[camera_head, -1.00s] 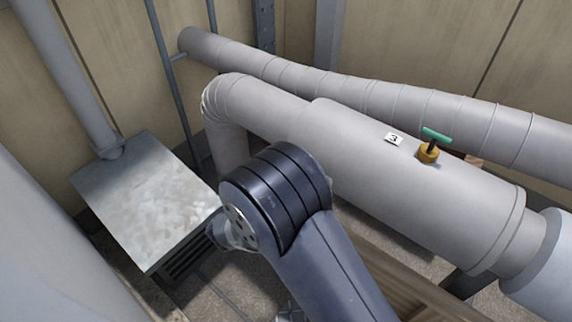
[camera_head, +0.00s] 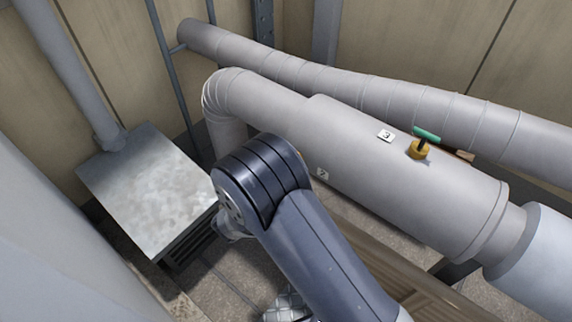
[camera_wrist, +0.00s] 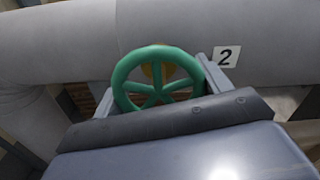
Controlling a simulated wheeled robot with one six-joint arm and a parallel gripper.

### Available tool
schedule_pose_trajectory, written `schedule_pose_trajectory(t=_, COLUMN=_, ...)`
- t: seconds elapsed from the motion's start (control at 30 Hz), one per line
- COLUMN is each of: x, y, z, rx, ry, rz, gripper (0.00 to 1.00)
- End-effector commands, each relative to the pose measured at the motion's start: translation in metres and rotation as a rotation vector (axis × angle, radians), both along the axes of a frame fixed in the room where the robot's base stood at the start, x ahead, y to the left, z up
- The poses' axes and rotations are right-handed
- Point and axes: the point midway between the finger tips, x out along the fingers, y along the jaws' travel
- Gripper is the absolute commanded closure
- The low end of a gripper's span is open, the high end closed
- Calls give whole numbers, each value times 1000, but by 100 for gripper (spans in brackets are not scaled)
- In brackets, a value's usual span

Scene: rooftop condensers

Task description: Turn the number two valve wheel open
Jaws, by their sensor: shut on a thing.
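The green valve wheel (camera_wrist: 157,86), with several spokes, fills the middle of the wrist view. A bit of its yellow-brown valve body shows behind the spokes. A white plate marked 2 (camera_wrist: 227,57) is on the grey pipe, just right of the wheel. My gripper (camera_wrist: 158,82) is shut on the wheel, with one finger at its left rim and one at its right rim. In the head view the number 2 plate (camera_head: 322,173) shows beside my arm, which hides the wheel and my gripper.
A valve with a green handle and yellow base (camera_head: 420,148) stands on the thick grey pipe (camera_head: 380,185) beside a number 3 plate (camera_head: 386,135). A metal box (camera_head: 150,190) stands at left. Another pipe (camera_head: 330,82) runs behind, along the wall.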

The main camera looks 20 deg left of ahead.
Motion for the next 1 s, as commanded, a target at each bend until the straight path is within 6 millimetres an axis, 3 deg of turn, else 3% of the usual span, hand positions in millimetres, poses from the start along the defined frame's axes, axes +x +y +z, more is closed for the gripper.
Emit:
schedule_pose_trajectory(t=0.43, x=1, y=2, z=5, rx=-7, ry=-6, rz=2, gripper=50)
schedule_pose_trajectory(t=0.47, x=1, y=2, z=5, rx=-7, ry=-6, rz=2, gripper=26)
schedule_pose_trajectory(t=0.7, x=0, y=1, z=2, rx=-9, ry=-2, rz=1, gripper=7)
schedule_pose_trajectory(t=1.0, x=-2, y=2, z=1, rx=-9, ry=1, rz=2, gripper=5)
